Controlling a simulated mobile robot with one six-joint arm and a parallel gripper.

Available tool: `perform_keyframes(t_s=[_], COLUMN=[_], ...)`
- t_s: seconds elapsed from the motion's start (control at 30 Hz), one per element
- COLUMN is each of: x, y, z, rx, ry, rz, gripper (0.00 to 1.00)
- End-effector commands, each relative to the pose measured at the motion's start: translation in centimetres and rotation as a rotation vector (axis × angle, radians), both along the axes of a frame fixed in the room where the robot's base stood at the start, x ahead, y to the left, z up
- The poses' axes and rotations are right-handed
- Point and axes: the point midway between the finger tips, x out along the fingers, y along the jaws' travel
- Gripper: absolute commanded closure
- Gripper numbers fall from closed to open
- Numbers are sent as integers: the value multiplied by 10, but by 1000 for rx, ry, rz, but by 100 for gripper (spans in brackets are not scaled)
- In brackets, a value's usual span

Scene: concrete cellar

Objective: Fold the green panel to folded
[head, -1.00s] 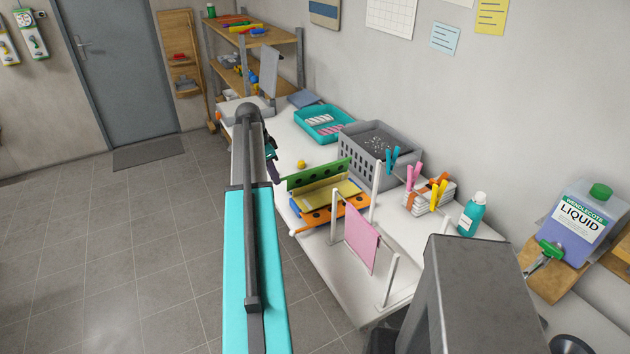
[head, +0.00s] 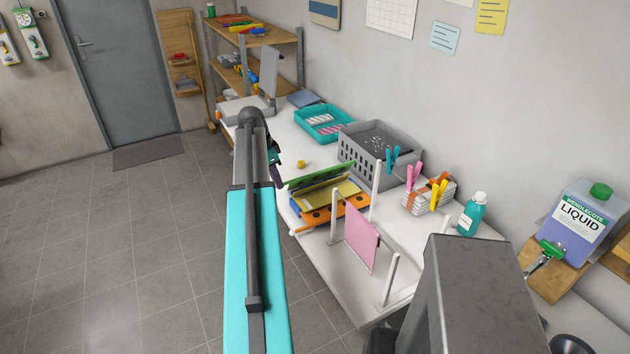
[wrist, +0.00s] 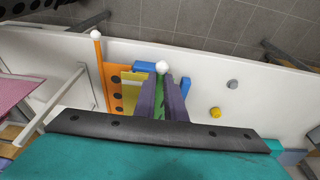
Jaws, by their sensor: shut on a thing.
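The folding board has a green panel (head: 322,177), a yellow middle part (head: 345,188) and an orange panel with dark holes (head: 322,215). The green panel is tilted, showing a narrow face above the yellow part. My gripper (head: 277,178) is at the left end of the green panel. In the wrist view, my gripper (wrist: 162,88) has its purple fingers closed around the green panel (wrist: 159,105), of which only a thin strip shows. The orange panel (wrist: 113,78) and yellow part (wrist: 130,92) lie to the left there. A white knob (wrist: 162,67) shows at the fingertips.
A white rack with a pink cloth (head: 361,237) stands just in front of the board. A grey basket (head: 352,155) is behind it. A small yellow object (head: 303,163) lies beyond the board on the white table (head: 292,142). A teal tray (head: 340,132) is farther back.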

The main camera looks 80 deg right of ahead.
Motion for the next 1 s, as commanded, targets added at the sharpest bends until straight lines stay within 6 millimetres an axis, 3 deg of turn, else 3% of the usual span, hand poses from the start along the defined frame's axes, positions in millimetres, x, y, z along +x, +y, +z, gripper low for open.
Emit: perform_keyframes(t_s=[1.0], x=[-14], y=[16], z=[-10], rx=[1], ry=[1], rz=[0], gripper=[100])
